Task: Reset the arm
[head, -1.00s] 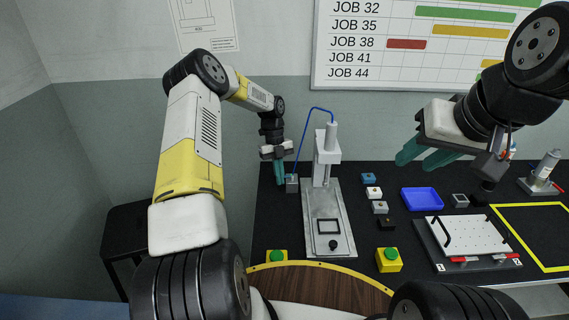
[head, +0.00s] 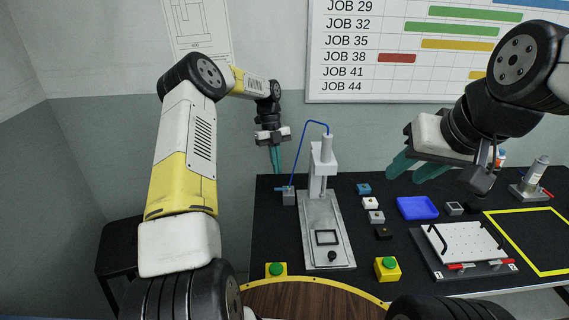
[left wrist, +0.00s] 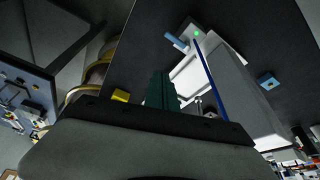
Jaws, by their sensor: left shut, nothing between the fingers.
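My left gripper (head: 276,160) hangs fingers-down above the back left of the black table, over the small grey box with the blue cable. Its two teal fingers are together and empty. They also show together in the left wrist view (left wrist: 161,90). My left arm reaches forward from the lower left and bends down at the wrist. My right gripper (head: 414,168) is at the right, above the table behind the blue tray. Its teal fingers point left and down, stand apart and hold nothing.
A grey screwdriver stand (head: 325,220) stands right of my left gripper, its blue cable (head: 303,145) arching to the grey box (head: 288,197). Small blocks, a blue tray (head: 417,207), a white perforated plate (head: 457,244) and two green-button boxes (head: 387,269) (head: 276,270) are on the table.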

